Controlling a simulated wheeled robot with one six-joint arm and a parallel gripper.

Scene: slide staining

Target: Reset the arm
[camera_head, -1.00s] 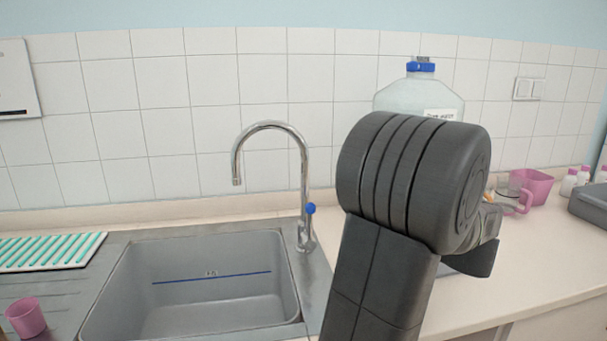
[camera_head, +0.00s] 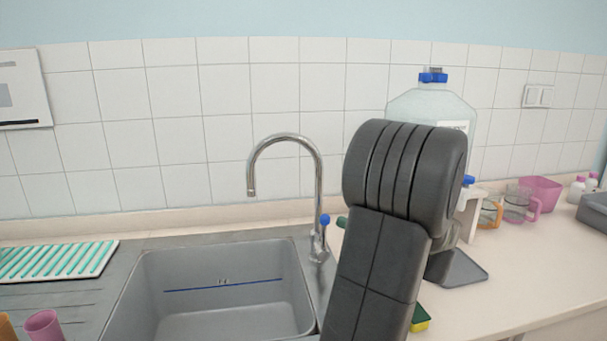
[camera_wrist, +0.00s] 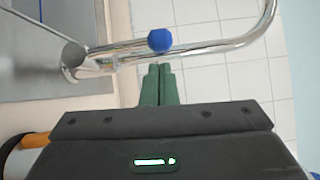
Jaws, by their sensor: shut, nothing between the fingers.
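My arm rises through the middle right of the head view and hides most of my gripper. A dark green fingertip (camera_head: 342,222) shows at the arm's left edge, close to the tap. In the wrist view my gripper (camera_wrist: 161,70) has its two green fingers together, with nothing between them. The fingers point toward the chrome tap (camera_wrist: 215,48) and its blue knob (camera_wrist: 160,40); I cannot tell the exact gap. The tap also shows in the head view (camera_head: 318,185), upright behind the sink.
The grey sink (camera_head: 215,325) is left of my arm. A large bottle (camera_head: 430,105) stands behind it. To the right are a dark tray (camera_head: 465,268), an orange-handled mug (camera_head: 489,212) and a pink container (camera_head: 541,190). A sponge (camera_head: 420,319) lies by the arm. The right counter front is clear.

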